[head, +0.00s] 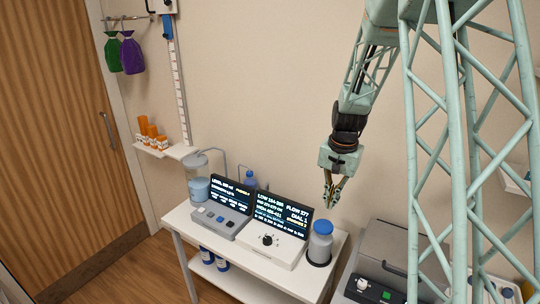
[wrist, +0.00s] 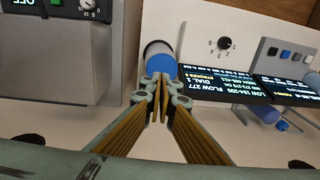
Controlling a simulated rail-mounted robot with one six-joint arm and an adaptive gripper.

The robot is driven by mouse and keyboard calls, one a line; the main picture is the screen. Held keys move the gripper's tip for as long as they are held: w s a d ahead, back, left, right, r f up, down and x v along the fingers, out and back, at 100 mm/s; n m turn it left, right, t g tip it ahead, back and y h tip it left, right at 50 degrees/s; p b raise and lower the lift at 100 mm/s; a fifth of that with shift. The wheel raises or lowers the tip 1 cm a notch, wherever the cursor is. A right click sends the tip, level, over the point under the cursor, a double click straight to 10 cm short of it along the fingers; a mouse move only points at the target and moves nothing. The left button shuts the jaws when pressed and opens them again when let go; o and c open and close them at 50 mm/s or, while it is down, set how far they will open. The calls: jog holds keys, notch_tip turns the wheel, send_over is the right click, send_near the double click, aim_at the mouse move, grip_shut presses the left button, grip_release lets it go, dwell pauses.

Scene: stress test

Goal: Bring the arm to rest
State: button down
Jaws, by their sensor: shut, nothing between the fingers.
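My gripper (head: 332,203) hangs from my pale green arm in the head view, pointing down and empty. It is in the air above the white cart, near its right end. In the wrist view my gripper (wrist: 160,82) has its fingertips together with nothing between them. A grey bottle with a blue cap (head: 320,243) stands below it, at the cart's right end. The bottle also shows just beyond the fingertips in the wrist view (wrist: 159,52); I see a gap between gripper and bottle in the head view.
The white cart (head: 177,218) carries a device with a dial (head: 267,240), a device with buttons (head: 221,217) and a clear container (head: 199,190). A grey machine (head: 390,262) stands to its right. A small shelf with orange bottles (head: 151,131) is on the wall.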

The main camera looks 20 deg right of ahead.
jog(key=s+a+r+n+t+b, duration=0.1)
jog(key=s+a+r+n+b, duration=0.4)
jog(key=s+a+r, duration=0.95)
jog(key=s+a+r+n+t+b, duration=0.1)
jog(key=s+a+n+b, duration=0.1)
jog(key=s, duration=1.2)
jog(key=s+a+r+n+b, duration=0.2)
jog(key=s+a+b, duration=0.2)
jog(key=s, duration=1)
jog(key=shift+t+b, duration=0.4)
jog(key=shift+b, duration=0.15)
jog(key=shift+w, duration=0.15)
dwell(0.5)
